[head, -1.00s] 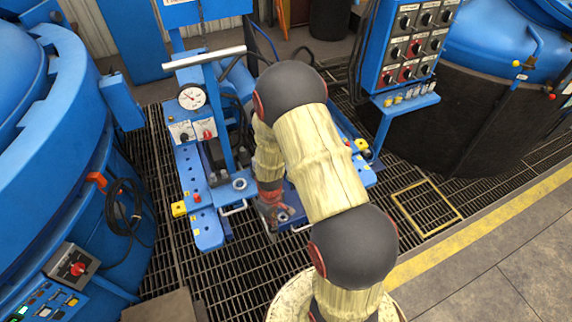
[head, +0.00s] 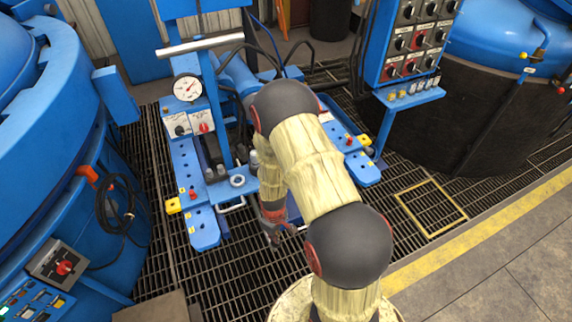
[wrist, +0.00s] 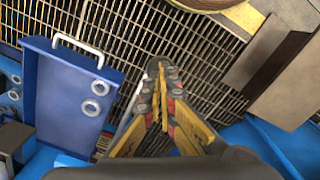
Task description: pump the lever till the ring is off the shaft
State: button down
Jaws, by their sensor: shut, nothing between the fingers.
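The blue press stand (head: 205,215) has a round white gauge (head: 187,87) and a small switch panel (head: 189,123) on its left post. A pale grey bar with a cylindrical grip (head: 200,44), which looks like the lever, sticks out near the top of the stand. My gripper (head: 274,238) points down in front of the stand, over the floor grating, well below and apart from the bar. In the wrist view my gripper (wrist: 160,66) has its fingertips together and empty. I cannot make out the ring or the shaft; my arm covers part of the stand.
A blue furnace (head: 50,120) stands at the left and a dark-sided tank (head: 490,125) at the right. A control box with knobs (head: 408,45) stands behind. A blue plate with a handle (wrist: 72,95) is beside the gripper. Grating is open in front.

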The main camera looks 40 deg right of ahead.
notch_tip(320, 180, up, 10)
jog(key=w+p, duration=0.2)
jog(key=p, duration=0.6)
jog(key=shift+d+f, duration=0.15)
jog(key=shift+d, duration=0.15)
jog(key=shift+w, duration=0.1)
notch_tip(320, 180, up, 5)
jog(key=p, duration=0.3)
jog(key=shift+p, duration=0.35)
